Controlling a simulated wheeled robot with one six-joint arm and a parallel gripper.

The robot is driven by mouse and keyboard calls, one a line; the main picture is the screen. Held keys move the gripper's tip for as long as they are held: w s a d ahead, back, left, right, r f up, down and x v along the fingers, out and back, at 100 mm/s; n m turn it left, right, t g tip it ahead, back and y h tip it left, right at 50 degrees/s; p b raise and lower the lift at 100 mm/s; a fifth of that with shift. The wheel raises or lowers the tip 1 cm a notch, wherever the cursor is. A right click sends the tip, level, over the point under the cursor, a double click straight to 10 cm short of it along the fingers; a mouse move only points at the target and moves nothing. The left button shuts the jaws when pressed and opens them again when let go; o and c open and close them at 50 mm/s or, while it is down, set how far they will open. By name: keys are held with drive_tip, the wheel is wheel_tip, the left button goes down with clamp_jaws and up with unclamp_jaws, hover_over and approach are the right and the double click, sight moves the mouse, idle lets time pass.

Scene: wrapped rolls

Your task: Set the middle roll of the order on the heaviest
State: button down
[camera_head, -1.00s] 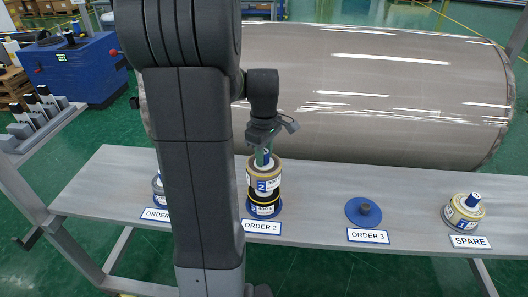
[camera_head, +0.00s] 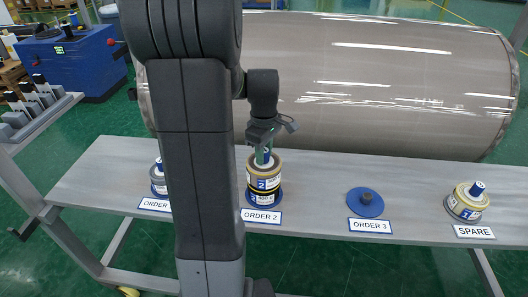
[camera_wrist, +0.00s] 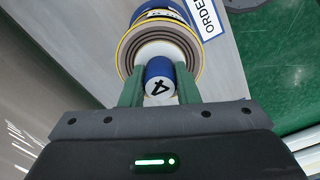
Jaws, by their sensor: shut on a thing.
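My gripper (camera_head: 264,155) is over the ORDER 2 place, its green fingers shut on the blue-and-white plug (camera_wrist: 159,82) of a tan wrapped roll (camera_head: 264,168). The plug's end shows a digit that looks like 4. The roll's label seems to read 2. This roll is upright right above a darker roll (camera_head: 264,196) on a blue base at ORDER 2; they look touching or nearly so. Another roll (camera_head: 158,182) at ORDER 1 is partly hidden by my arm. The ORDER 3 blue base (camera_head: 378,208) is empty. A cream roll (camera_head: 466,204) stands at SPARE.
The grey bench (camera_head: 320,185) is clear between the places. A very large wrapped roll (camera_head: 400,100) lies behind it. A side shelf (camera_head: 40,125) with several small upright items is at left, near a blue machine (camera_head: 75,65).

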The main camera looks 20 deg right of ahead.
drive_tip(key=c, duration=1)
unclamp_jaws()
wheel_tip(320, 180, up, 14)
drive_tip(key=shift+f, duration=0.1)
drive_tip(key=shift+f, duration=0.1)
wheel_tip(320, 180, down, 13)
drive_tip(key=shift+f, duration=0.1)
drive_tip(key=shift+w+r+p, duration=0.1)
drive_tip(key=shift+r+p, duration=0.55)
drive_tip(key=shift+r, duration=0.5)
